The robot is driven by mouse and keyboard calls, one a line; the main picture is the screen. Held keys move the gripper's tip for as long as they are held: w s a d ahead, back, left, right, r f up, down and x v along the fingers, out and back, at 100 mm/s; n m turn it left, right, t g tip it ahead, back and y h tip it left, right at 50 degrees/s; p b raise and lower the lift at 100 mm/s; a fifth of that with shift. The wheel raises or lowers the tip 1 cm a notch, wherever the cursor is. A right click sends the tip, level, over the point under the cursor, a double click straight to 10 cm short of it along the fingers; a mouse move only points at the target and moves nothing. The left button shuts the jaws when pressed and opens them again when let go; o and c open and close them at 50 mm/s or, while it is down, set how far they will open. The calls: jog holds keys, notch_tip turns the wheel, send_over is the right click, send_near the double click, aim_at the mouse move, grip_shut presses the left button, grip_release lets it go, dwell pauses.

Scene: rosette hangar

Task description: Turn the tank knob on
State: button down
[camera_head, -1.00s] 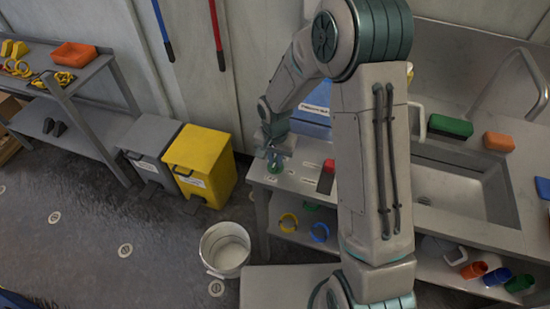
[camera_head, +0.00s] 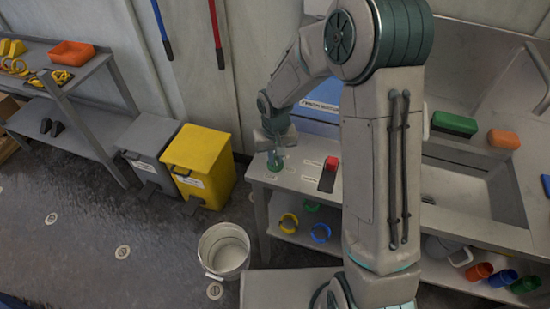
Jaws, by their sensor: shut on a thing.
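The green tank knob (camera_head: 275,166) sits near the left end of the steel counter (camera_head: 300,185). My gripper (camera_head: 275,156) points down from above and its fingers are shut on the knob. The fingers hide the upper part of the knob, and its exact turn angle is too small to tell. A red block-like control on a dark strip (camera_head: 328,176) lies on the counter to the right of the knob, with small labels around it.
A blue box (camera_head: 322,110) stands behind the knob. The sink (camera_head: 460,195) is on the right, with a green brush (camera_head: 454,124) and an orange sponge (camera_head: 503,139) behind it. A yellow bin (camera_head: 200,163) and a white bucket (camera_head: 223,250) stand on the floor at left.

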aim_at(275, 159)
jog(key=n+b, duration=0.1)
jog(key=n, duration=0.4)
jog(key=shift+n, duration=0.3)
jog(key=n, duration=0.5)
jog(key=shift+r+n+p, duration=0.1)
jog(key=shift+n+p, duration=0.2)
jog(key=shift+n, duration=0.1)
jog(key=c, duration=1.4)
grip_release()
jog(key=shift+c, duration=0.2)
notch_tip(275, 159, up, 14)
jog(key=b, duration=0.1)
